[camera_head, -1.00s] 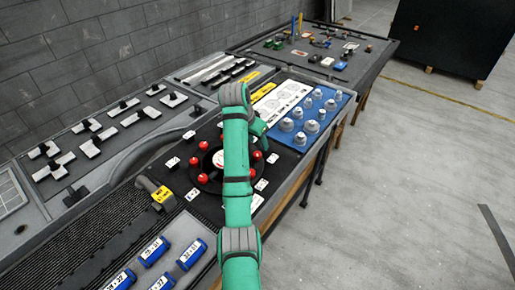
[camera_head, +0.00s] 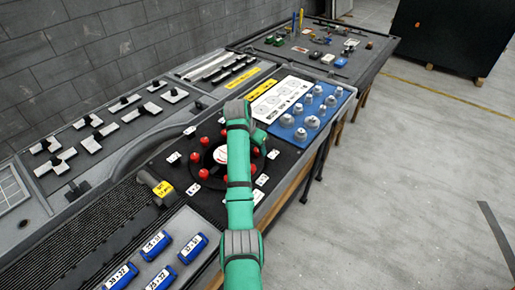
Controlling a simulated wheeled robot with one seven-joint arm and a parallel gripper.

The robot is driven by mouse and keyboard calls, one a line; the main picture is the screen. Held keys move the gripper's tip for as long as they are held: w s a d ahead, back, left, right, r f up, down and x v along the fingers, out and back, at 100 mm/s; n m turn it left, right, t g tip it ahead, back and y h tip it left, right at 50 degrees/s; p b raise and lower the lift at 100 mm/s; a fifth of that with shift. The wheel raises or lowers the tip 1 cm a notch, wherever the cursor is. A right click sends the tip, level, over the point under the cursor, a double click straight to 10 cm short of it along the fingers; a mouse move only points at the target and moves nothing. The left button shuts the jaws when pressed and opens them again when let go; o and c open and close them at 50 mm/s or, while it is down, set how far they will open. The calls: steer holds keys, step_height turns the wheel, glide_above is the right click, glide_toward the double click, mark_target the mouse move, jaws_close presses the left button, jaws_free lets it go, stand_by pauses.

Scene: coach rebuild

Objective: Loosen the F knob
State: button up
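Several red knobs ring a round black disc with a white centre (camera_head: 221,155) on the console. Small white label cards lie around the ring, but their letters are too small to read, so I cannot tell which is the F knob. One red knob (camera_head: 197,153) shows left of my arm, and another (camera_head: 203,174) shows at the lower left of the ring. My green and grey arm reaches over the right part of the ring and hides some of it. My gripper is hidden behind the arm, near the ring's right side.
A blue panel with several grey knobs (camera_head: 312,122) lies right of the ring. A yellow-tagged grey handle (camera_head: 158,187) and blue labelled blocks (camera_head: 192,248) lie at the lower left. A far table (camera_head: 378,52) holds small parts. The floor on the right is clear.

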steer(key=c, duration=0.6)
